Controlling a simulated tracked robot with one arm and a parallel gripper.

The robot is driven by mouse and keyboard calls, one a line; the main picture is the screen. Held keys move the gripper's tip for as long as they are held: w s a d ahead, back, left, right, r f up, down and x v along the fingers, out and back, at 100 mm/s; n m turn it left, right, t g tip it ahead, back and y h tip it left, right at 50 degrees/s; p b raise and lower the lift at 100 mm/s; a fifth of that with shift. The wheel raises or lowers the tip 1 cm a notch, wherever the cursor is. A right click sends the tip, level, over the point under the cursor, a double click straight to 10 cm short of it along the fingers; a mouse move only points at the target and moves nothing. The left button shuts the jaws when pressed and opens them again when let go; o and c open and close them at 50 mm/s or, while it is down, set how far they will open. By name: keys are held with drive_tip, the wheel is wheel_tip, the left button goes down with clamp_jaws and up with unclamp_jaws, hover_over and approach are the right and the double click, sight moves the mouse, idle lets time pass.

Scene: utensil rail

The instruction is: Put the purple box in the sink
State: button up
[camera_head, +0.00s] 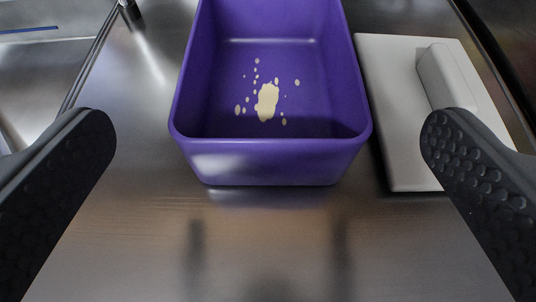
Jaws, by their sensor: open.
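The purple box (270,163) is an open-topped container standing upright on the metal counter, at the upper middle of the view. A cream-coloured stain with small splashes (266,101) marks its inside floor. Its far end is cut off by the top of the frame. My gripper (268,150) is open, with one dark finger on each side of the box. The near wall of the box lies between the fingers, with a gap on both sides, and neither finger is seen touching it. A metal basin, perhaps the sink (38,62), shows in part at the upper left.
A pale board (400,120) with a light block (446,78) on it lies close along the right side of the box. A metal post, perhaps a tap (130,12), stands at the top left. The counter in front of the box (265,240) is clear.

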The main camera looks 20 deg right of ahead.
drive_tip(key=shift+p+v, duration=0.4)
drive_tip(key=shift+v, duration=1.6)
drive_tip(key=shift+r, duration=0.1)
